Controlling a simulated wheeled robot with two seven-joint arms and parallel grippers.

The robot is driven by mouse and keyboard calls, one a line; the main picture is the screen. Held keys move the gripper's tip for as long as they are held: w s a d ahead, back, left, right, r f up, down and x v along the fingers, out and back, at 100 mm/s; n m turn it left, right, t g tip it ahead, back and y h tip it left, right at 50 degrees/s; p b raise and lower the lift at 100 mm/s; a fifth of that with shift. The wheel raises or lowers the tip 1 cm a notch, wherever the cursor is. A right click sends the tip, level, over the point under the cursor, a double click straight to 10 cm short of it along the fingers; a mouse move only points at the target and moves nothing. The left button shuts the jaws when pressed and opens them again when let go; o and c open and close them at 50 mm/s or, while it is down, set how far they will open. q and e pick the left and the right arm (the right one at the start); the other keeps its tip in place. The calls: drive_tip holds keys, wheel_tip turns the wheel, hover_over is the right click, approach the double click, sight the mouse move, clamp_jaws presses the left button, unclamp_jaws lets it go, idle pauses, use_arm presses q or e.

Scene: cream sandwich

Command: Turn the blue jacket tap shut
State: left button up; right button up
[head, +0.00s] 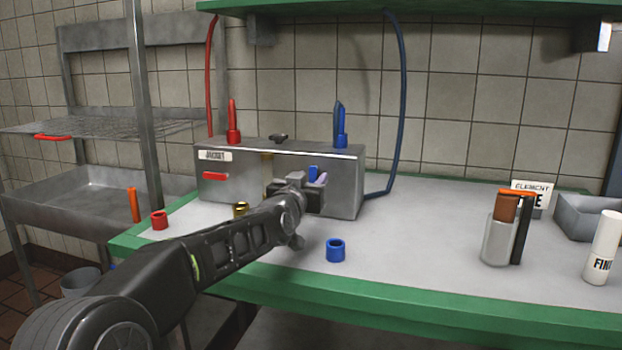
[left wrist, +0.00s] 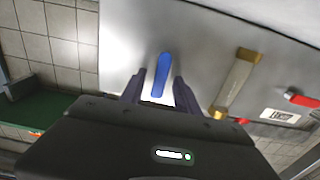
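The metal jacket box (head: 335,205) stands on the bench, with a "JACKET" label at its upper left. The blue jacket tap (head: 313,173) is on the box's front, its lower part hidden behind my left gripper (head: 312,190) in the head view. In the left wrist view, the blue tap handle (left wrist: 162,75) is a slim, slightly tilted bar. The two dark fingers of my left gripper (left wrist: 158,92) are spread on either side of its lower end, with gaps showing; I cannot tell whether they touch it. My right gripper is not in view.
A red tap handle (head: 215,176) lies level on the box's left. The bench between the blue ring and canister is clear.

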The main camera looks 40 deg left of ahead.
use_arm(q)
drive_tip(key=shift+c, duration=0.5)
clamp_jaws()
